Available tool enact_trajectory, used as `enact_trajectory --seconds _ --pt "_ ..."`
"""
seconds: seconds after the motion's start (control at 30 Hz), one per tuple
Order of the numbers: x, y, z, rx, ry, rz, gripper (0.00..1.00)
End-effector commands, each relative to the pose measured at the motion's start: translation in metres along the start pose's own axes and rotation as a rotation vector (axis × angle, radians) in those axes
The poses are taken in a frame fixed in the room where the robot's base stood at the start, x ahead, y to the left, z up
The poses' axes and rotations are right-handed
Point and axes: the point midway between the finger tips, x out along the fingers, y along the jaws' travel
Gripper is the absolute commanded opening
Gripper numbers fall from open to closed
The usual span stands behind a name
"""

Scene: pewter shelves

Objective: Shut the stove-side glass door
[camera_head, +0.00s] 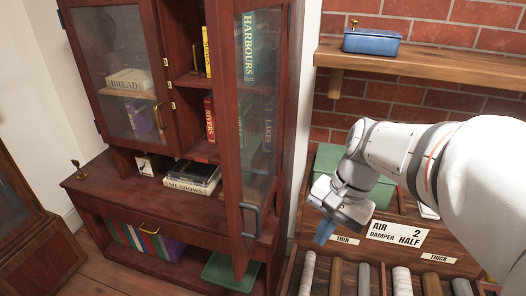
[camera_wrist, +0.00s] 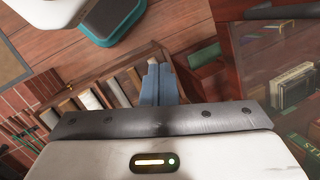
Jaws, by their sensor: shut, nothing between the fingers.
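The dark red cabinet's right-hand glass door (camera_head: 230,150) stands open, swung out towards the camera, its free edge near and its hinge side at the cabinet's right. A grey handle (camera_head: 250,220) is on its lower part. The left-hand glass door (camera_head: 122,75) looks shut and has a brass handle. No stove shows. My gripper (camera_head: 325,232) is to the right of the open door, apart from it, pointing down with its blue fingers together and empty. The shut fingers also show in the wrist view (camera_wrist: 158,84).
A sloped rack (camera_head: 335,275) of several rolls stands below my gripper, beside a green box (camera_head: 384,190). A wooden wall shelf (camera_head: 440,65) carries a blue box (camera_head: 371,42). Books (camera_head: 190,180) fill the cabinet. A green bin (camera_head: 228,272) is below the open door.

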Motion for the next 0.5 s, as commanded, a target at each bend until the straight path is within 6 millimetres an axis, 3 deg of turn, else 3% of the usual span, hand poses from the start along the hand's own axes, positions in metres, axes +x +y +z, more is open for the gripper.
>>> enact_trajectory --seconds 0.03,0.23,0.37,0.5 --pt "-0.025 -0.010 -0.006 0.132 -0.081 -0.031 0.00" --pt "-0.078 -0.037 -0.028 0.528 -0.368 -0.130 0.00" --pt "-0.094 -0.044 -0.037 0.640 -0.467 -0.154 0.00" --pt "-0.090 -0.048 -0.035 0.668 -0.496 -0.160 0.00"
